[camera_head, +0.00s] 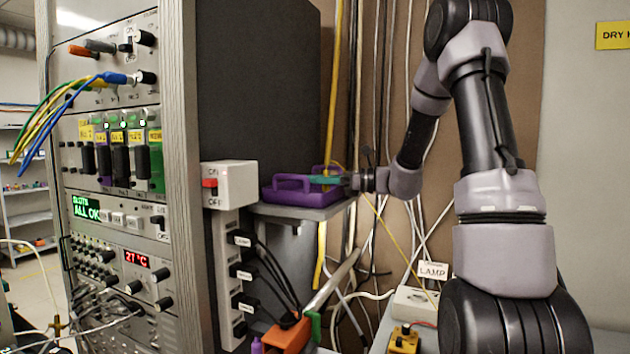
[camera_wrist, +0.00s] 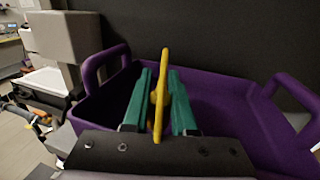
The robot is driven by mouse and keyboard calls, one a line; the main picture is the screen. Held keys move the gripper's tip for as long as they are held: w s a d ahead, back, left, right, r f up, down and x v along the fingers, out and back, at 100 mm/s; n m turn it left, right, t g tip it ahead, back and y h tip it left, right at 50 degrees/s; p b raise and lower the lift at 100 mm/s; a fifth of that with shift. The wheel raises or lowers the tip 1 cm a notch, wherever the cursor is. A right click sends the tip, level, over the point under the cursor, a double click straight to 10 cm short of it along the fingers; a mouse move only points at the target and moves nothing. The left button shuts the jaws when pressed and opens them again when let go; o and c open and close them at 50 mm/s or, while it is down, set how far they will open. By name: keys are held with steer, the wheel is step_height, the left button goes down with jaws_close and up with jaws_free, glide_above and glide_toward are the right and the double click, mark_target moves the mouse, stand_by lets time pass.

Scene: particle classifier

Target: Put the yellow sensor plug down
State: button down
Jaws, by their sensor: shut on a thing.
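My gripper (camera_head: 326,180) reaches over a purple tray (camera_head: 290,190) in the head view. In the wrist view its two green fingers (camera_wrist: 160,92) are shut on a thin yellow piece, the yellow sensor plug (camera_wrist: 160,85), which stands upright between them. The fingers and plug are over the purple tray (camera_wrist: 235,100), whose inside looks empty where it shows. Whether the plug touches the tray floor I cannot tell. In the head view the plug is too small to make out clearly.
The tray stands on a small grey shelf (camera_head: 300,212) beside a dark cabinet (camera_head: 258,90). A white switch box (camera_head: 235,184) is to its left. Tray handles (camera_wrist: 106,68) rise at both ends. Cables hang behind the shelf. A LAMP label (camera_head: 433,270) is at lower right.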

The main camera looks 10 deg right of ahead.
steer(key=shift+f, duration=0.15)
steer(key=shift+f, duration=0.15)
steer(key=c, duration=0.7)
jaws_free()
